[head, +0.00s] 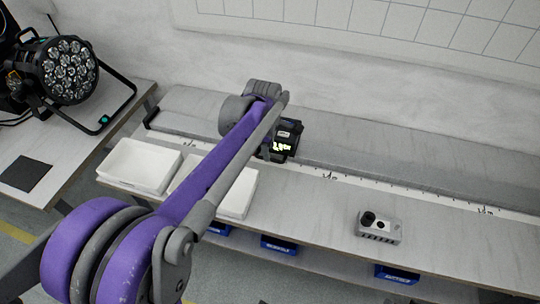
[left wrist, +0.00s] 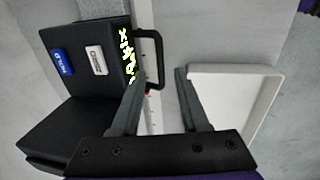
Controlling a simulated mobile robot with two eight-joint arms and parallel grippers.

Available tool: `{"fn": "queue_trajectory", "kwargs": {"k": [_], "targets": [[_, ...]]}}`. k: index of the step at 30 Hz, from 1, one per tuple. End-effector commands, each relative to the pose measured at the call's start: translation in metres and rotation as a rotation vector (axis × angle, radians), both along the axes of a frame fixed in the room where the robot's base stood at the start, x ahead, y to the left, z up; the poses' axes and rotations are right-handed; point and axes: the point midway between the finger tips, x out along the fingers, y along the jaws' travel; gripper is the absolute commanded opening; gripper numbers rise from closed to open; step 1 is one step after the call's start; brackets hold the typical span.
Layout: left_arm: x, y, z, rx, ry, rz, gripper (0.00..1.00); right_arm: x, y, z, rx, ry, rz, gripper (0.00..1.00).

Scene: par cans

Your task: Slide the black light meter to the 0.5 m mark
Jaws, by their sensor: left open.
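The black light meter (head: 287,136), with a lit yellow-green display, stands on the bench by the white ruler strip (head: 400,187). It fills the upper left of the left wrist view (left wrist: 90,62), showing a blue label, a white label and a black loop handle (left wrist: 160,62). My left gripper (left wrist: 162,72) is open; the handle appears between its fingertips, with no clear contact. In the head view my own arm hides this gripper. A small red mark shows at the ruler beside a finger. Ruler labels are too small to read surely. My right gripper is out of view.
Two white trays (head: 139,163) sit at the bench's left front, the second partly behind my arm. A grey device with black knobs (head: 379,227) stands at the front right. A par light (head: 62,72) is on the left table. The ruler strip right of the meter is clear.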

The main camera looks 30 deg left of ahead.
Motion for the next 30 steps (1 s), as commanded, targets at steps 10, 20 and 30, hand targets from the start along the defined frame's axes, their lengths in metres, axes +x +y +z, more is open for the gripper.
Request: {"fn": "queue_trajectory", "kwargs": {"k": [10,20,30], "targets": [[0.006,0.002,-0.037,0.000,0.000,-0.001,0.45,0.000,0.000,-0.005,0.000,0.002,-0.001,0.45],[0.007,0.002,-0.038,0.000,0.000,-0.001,0.36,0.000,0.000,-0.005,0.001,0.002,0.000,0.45],[0.007,0.002,-0.038,0.000,0.000,-0.001,0.00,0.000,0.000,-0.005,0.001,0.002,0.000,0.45]]}}
